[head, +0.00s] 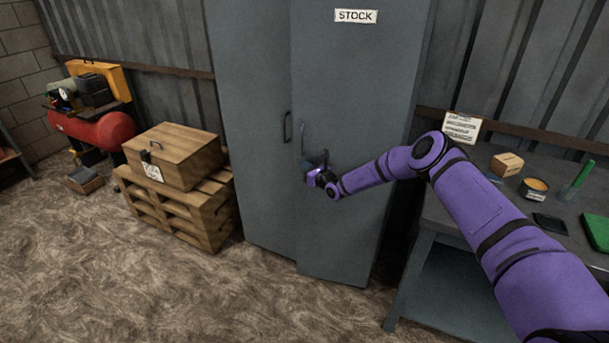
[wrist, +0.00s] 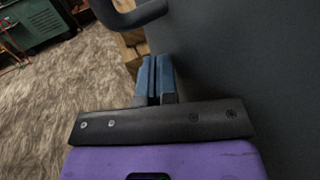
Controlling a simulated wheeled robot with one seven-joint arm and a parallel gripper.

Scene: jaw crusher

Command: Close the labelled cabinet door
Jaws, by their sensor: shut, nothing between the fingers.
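The grey cabinet's right door (head: 350,80) carries a white STOCK label (head: 355,16). Its free edge seems to stand slightly proud of the left door (head: 252,110), so it looks a little ajar. The right door's handle (head: 302,138) is a dark vertical bar near that edge. My gripper (head: 316,158) is at the door's face, just right of and below the handle. In the wrist view its blue fingers (wrist: 156,75) are shut together and empty, beside the dark door panel (wrist: 240,70). A handle (wrist: 140,14) shows above the fingertips, apart from them. Contact with the panel is unclear.
A wooden crate (head: 174,155) on a pallet (head: 180,205) stands left of the cabinet. A red compressor (head: 100,130) is farther left. A workbench (head: 450,215) with small items stands at the right. The floor (head: 150,290) in front is clear.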

